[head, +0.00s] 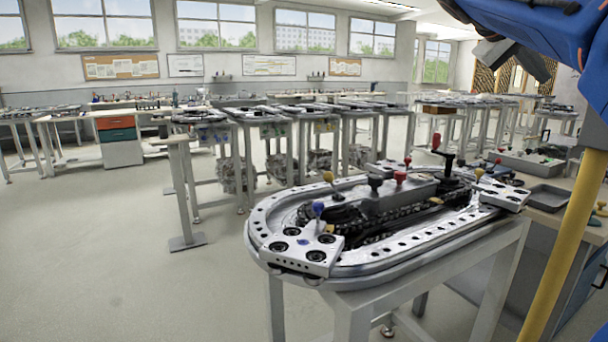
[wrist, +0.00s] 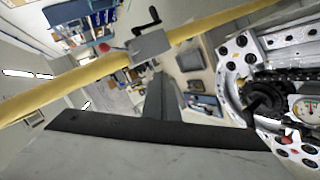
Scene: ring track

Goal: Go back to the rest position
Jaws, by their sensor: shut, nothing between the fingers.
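The oval ring track (head: 385,268) stands on a grey-legged table in front of me in the head view. It has a chain inside, white end plates with dark round holes, and blue, yellow, red and black knobs. Part of it also shows tilted at the right of the wrist view (wrist: 232,85), with a round dial gauge. My blue arm is folded at the upper right of the head view. My gripper (wrist: 163,78) shows in the wrist view as a dark narrow shape beyond a grey body with a black edge. It is shut and empty, apart from the track.
A yellow bar (head: 565,240) runs steeply at the right of the head view and also crosses the wrist view (wrist: 60,95). A side bench with grey trays (head: 548,194) stands right of the track. More track tables line the back. The floor (head: 120,260) at left is clear.

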